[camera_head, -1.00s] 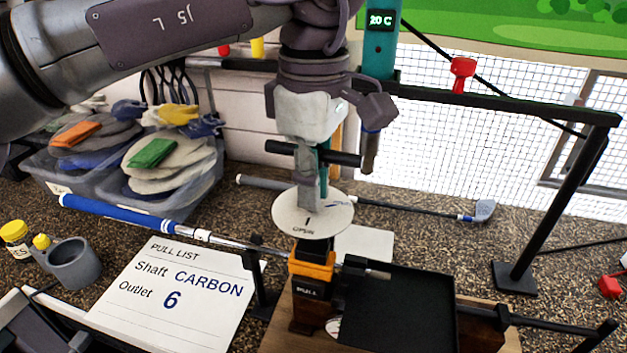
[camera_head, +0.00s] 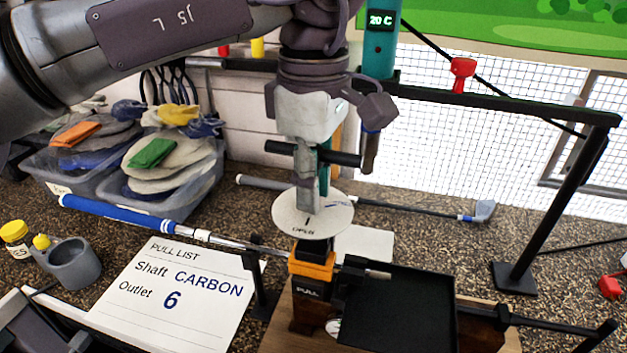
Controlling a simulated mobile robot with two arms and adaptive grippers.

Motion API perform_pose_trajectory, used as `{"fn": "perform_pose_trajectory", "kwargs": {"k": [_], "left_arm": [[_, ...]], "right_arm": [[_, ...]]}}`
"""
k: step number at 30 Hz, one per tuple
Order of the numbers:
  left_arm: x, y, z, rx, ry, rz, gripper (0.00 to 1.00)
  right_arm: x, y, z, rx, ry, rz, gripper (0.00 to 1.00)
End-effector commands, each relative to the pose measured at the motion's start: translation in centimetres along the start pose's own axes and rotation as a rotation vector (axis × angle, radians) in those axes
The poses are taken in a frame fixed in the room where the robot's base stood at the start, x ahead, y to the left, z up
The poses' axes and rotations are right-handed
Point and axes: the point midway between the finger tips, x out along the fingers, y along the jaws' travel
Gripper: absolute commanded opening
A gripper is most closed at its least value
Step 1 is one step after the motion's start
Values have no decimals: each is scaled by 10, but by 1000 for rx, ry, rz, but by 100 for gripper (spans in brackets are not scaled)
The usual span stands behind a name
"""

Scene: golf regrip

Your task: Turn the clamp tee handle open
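The clamp's black tee handle (camera_head: 338,158) lies across the picture, crossing my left gripper (camera_head: 306,190). Below it is a round white dial disc (camera_head: 338,218) marked OPEN, above the orange and black clamp (camera_head: 312,265). My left gripper comes down from above, its fingers pointing down at the handle and disc. The fingers overlap in this view, so their spacing and any hold on the handle are hidden. A club with a blue grip (camera_head: 120,217) runs into the clamp from the left. My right gripper is not in view.
A pull list card (camera_head: 178,290) reading CARBON, 6 lies left of the clamp. A black tray (camera_head: 400,310) is right of it. Bins with gloves (camera_head: 150,190) stand behind left. Another club (camera_head: 400,205) lies behind. A black frame (camera_head: 560,200) stands right.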

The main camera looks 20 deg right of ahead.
Motion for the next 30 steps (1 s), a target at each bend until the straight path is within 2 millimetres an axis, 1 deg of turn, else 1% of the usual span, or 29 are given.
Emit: {"fn": "perform_pose_trajectory", "kwargs": {"k": [1, 2, 10, 14, 17, 24, 27, 30], "left_arm": [[0, 0, 0, 0, 0, 0, 37], [0, 0, 0, 0, 0, 0, 40], [0, 0, 0, 0, 0, 0, 40], [-8, 1, 0, -1, 0, 1, 40], [-24, 1, 0, -3, 1, 4, 40], [-76, 1, 1, -2, 1, 3, 40], [-95, 0, 1, -1, 0, 2, 40], [-108, 1, 1, -1, 0, 2, 40]], "right_arm": [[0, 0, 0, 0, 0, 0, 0], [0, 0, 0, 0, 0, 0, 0], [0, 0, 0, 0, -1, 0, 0], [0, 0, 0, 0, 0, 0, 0], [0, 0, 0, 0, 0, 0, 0], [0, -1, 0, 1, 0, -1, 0], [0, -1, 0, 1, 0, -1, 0], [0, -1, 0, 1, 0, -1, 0]]}}
